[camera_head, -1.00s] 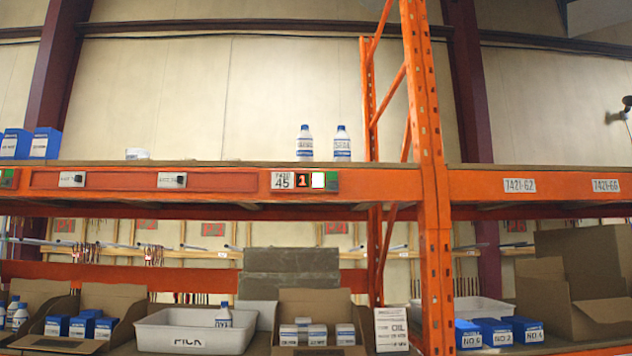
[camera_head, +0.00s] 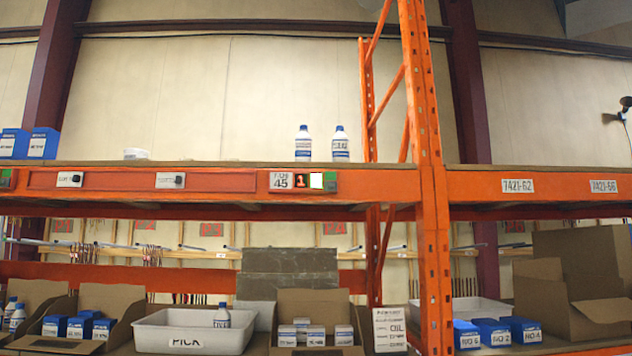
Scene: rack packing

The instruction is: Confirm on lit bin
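The pick-light module under bin label 45 (camera_head: 282,181) is on the orange upper shelf beam. It shows a red digit 1 (camera_head: 301,181), a bright white lit button (camera_head: 317,181) and a green part at its right end. Two white bottles with blue caps and labels, a left one (camera_head: 303,144) and a right one (camera_head: 341,144), stand upright on the shelf above it. Neither of my grippers shows in the head view.
An orange rack upright (camera_head: 433,230) stands right of the module. The space before the upper beam looks clear.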

